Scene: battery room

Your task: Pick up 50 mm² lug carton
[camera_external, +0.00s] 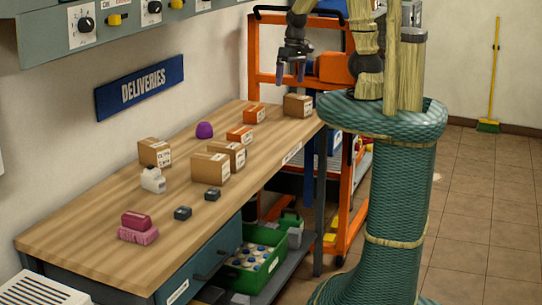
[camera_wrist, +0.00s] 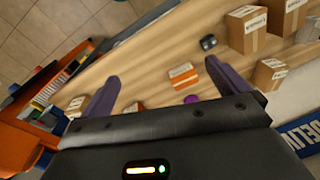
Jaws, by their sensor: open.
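Several cartons stand on the wooden bench, and their label print is too small to tell which is the 50 mm² lug carton. Brown cartons stand at the bench's far end (camera_external: 298,105), mid-bench (camera_external: 210,168), just behind that one (camera_external: 234,152), and near the wall (camera_external: 154,151). Two smaller orange cartons lie farther along, one (camera_external: 240,134) nearer and one (camera_external: 254,115) farther. In the wrist view an orange carton (camera_wrist: 183,76) shows between my finger tips, beyond them. My gripper (camera_external: 290,72) is open and empty, above the bench's far end; it also shows in the wrist view (camera_wrist: 160,74).
The bench (camera_external: 95,215) also holds a purple dome (camera_external: 204,130), a white bottle (camera_external: 153,180), small dark blocks (camera_external: 182,213) and a pink stack (camera_external: 138,228). An orange rack (camera_external: 254,60) stands behind the bench. The bench's near left surface is clear.

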